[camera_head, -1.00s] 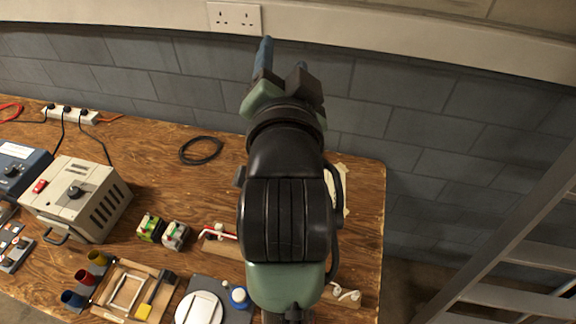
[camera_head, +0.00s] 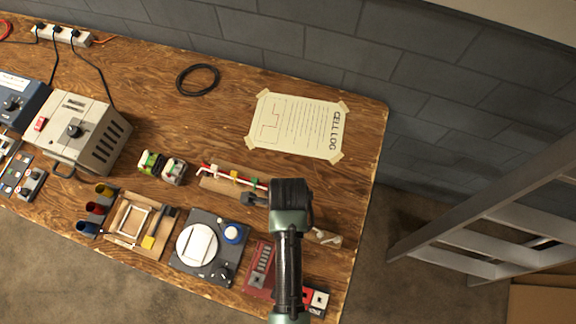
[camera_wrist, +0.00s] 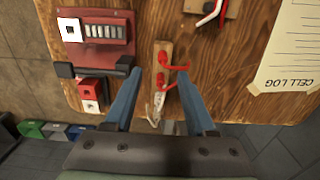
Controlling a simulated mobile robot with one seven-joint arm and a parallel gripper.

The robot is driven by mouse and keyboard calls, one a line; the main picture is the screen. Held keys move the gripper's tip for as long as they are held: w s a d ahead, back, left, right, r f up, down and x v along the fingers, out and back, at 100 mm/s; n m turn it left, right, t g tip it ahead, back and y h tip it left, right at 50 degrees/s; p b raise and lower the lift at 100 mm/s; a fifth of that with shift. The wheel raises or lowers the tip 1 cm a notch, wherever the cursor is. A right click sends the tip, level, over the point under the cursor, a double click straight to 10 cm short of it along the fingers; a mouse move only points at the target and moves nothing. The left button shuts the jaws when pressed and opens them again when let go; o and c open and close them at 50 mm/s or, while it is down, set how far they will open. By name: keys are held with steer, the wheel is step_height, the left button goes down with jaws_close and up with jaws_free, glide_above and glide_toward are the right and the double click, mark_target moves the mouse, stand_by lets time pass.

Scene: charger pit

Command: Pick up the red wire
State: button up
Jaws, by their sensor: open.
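In the head view my arm hides the fingers and part of the strip.
A dark red panel (camera_wrist: 97,32) and small red and white blocks lie left of my fingers in the wrist view. A paper sheet (camera_head: 298,127) lies behind the rack. A round-plate device (camera_head: 205,262) stands in front of it. The table's right edge is close.

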steer(key=shift+w+f, duration=0.15)
steer(key=shift+f, duration=1.6)
steer(key=shift+w+f, duration=0.1)
steer(key=shift+f, duration=1.6)
jaws_close()
